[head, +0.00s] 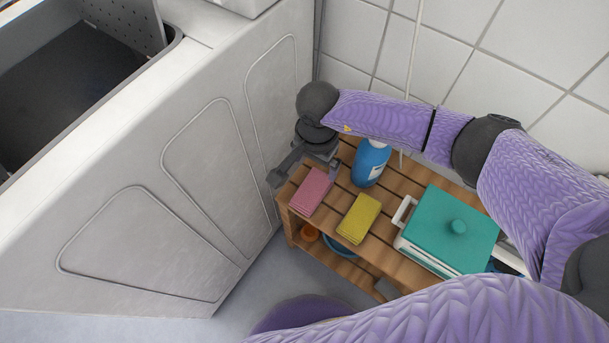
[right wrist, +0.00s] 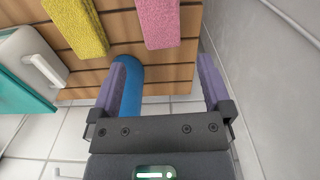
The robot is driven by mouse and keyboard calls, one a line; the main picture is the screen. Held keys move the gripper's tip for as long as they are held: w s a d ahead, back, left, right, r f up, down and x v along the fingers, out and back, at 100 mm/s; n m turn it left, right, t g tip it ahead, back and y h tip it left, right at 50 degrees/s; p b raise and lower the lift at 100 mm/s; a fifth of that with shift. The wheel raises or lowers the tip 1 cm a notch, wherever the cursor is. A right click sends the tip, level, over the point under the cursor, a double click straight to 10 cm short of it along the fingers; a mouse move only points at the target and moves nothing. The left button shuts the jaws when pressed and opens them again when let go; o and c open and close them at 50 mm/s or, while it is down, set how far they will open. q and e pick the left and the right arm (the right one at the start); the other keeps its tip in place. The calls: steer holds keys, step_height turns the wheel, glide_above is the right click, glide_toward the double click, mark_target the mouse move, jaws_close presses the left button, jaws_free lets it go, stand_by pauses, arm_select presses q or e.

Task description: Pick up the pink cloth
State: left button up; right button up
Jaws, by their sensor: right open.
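The pink cloth (head: 311,191) lies folded flat on the left end of a slatted wooden shelf unit. In the right wrist view the pink cloth (right wrist: 157,22) is at the top, beyond my fingertips. My right gripper (head: 305,176) is open and empty at the cloth's far end. In the right wrist view my right gripper (right wrist: 162,65) has its fingers wide apart, with bare wood between their tips and the cloth. Whether it touches anything below is unclear. My left gripper is not in view.
A blue bottle (head: 371,163) stands close to my right gripper; one finger partly hides it in the wrist view. A yellow cloth (head: 359,218) lies right of the pink one. A teal-lidded white container (head: 452,229) is further right. A white panel (head: 190,160) rises on the left, a tiled wall behind.

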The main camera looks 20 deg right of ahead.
mark_target(312, 188)
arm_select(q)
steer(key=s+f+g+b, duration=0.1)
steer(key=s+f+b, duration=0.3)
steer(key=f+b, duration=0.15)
arm_select(e)
steer(key=f, duration=0.9)
steer(key=shift+s+a+f, duration=0.3)
steer(key=shift+s, duration=0.05)
steer(key=shift+r, duration=0.1)
steer(key=shift+c, duration=0.4)
steer(key=c, duration=0.9)
step_height(312, 188, up, 10)
steer(key=p, duration=0.6)
steer(key=shift+r, duration=0.15)
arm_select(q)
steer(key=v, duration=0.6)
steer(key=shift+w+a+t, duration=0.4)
